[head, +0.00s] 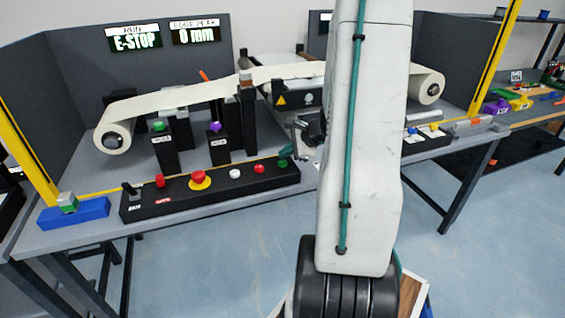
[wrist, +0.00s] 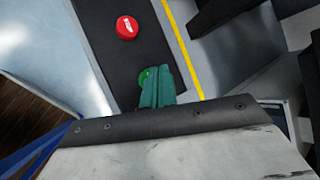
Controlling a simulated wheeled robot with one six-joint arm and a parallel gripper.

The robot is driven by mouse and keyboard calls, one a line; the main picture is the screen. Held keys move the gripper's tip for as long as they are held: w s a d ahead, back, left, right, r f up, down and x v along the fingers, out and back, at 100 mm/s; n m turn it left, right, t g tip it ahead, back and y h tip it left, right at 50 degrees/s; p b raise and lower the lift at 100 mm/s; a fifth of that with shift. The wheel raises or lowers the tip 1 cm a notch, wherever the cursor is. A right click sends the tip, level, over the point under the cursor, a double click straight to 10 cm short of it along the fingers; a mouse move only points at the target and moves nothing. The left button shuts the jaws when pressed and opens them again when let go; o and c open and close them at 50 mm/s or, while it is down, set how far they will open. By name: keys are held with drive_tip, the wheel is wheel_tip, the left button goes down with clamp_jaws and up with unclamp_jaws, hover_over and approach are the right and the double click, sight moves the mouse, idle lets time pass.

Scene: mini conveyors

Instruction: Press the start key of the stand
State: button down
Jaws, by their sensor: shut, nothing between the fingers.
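The stand's black key panel (head: 215,192) runs along the front of the table in the head view. A green key (head: 283,162) is at its right end. In the wrist view the green key (wrist: 144,76) shows beside and partly behind the teal fingertips of my gripper (wrist: 158,72). The gripper is shut and empty, close to the key. I cannot tell whether it touches it. In the head view my arm covers much of the area right of the panel. A display (head: 134,38) above reads E-STOP under RUN.
A red key (wrist: 127,27) lies beyond the green one in the wrist view. The panel also has a large red button on a yellow base (head: 199,178), a white key (head: 235,173) and a black lever (head: 130,189). A paper web (head: 200,94) and rollers stand behind.

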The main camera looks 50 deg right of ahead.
sight(286, 162)
drive_tip(key=shift+f, duration=0.1)
idle(0.7)
drive_tip(key=shift+f, duration=0.35)
drive_tip(key=shift+f, duration=0.45)
idle(0.6)
drive_tip(key=shift+r, duration=0.9)
drive_tip(key=shift+r, duration=2.5)
